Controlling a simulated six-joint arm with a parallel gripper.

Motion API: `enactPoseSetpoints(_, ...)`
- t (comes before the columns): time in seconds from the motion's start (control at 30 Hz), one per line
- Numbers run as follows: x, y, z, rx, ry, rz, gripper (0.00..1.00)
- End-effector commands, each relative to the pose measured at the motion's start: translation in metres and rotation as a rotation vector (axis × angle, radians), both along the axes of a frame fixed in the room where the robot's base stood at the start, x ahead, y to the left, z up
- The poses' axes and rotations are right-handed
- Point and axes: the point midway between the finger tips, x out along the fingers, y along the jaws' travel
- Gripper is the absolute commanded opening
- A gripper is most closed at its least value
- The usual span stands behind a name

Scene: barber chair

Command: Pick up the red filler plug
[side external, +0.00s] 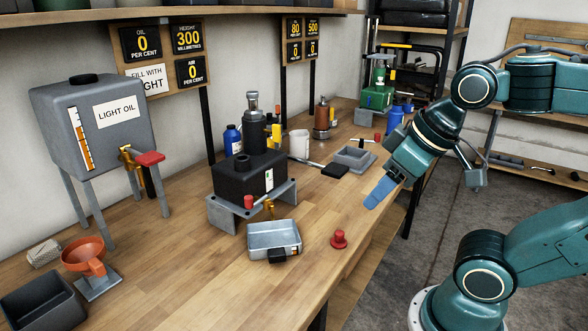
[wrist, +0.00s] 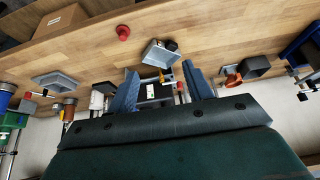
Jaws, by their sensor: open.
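The red filler plug (side external: 339,240) stands on the wooden bench near its front edge, just right of the grey metal tray. It also shows in the wrist view (wrist: 123,32), near the top and beyond the fingertips. My gripper (side external: 380,192) is above the bench's front edge, to the right of and higher than the plug, apart from it. In the wrist view my gripper's two blue fingers (wrist: 160,67) are spread, with nothing held between them. In the side view the fingers overlap, so their gap is hidden.
The grey metal tray (side external: 274,236) sits left of the plug, in front of the black pump unit (side external: 248,173). A light oil tank (side external: 95,125) and orange funnel (side external: 84,256) stand at the left. Bottles and a shallow grey box (side external: 354,160) are farther back. Bench around the plug is clear.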

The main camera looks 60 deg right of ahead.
Motion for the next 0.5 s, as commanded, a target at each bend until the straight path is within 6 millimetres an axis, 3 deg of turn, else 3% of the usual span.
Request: enactPoseSetpoints(0.5, 0.0043, -0.0021, -0.0004, 0.015, 0.015, -0.042, 0.63)
